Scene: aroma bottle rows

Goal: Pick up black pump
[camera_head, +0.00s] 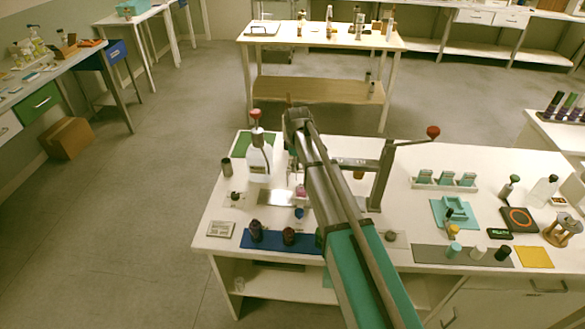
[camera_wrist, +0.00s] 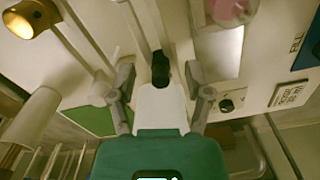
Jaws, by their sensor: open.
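A small black piece, which looks like the black pump (camera_head: 235,197), lies on a white card near the left end of the table. A dark piece on a pale card (camera_wrist: 226,105) in the wrist view looks like the same one. My gripper (camera_wrist: 160,77) is open, its fingers spread apart in the wrist view. A black tip (camera_wrist: 160,66) above a white body (camera_wrist: 160,108) shows between the fingers; I cannot tell whether this is a bottle top. In the head view my arm hides most of the gripper. A white bottle (camera_head: 259,163) with a dark neck stands upright to its left.
A blue mat (camera_head: 269,242) with dark bottles lies at the front. A lever press (camera_head: 384,180) stands to the right of my arm. A green mat (camera_head: 243,145) lies behind the white bottle. A printed tag (camera_head: 221,229) lies near the left edge.

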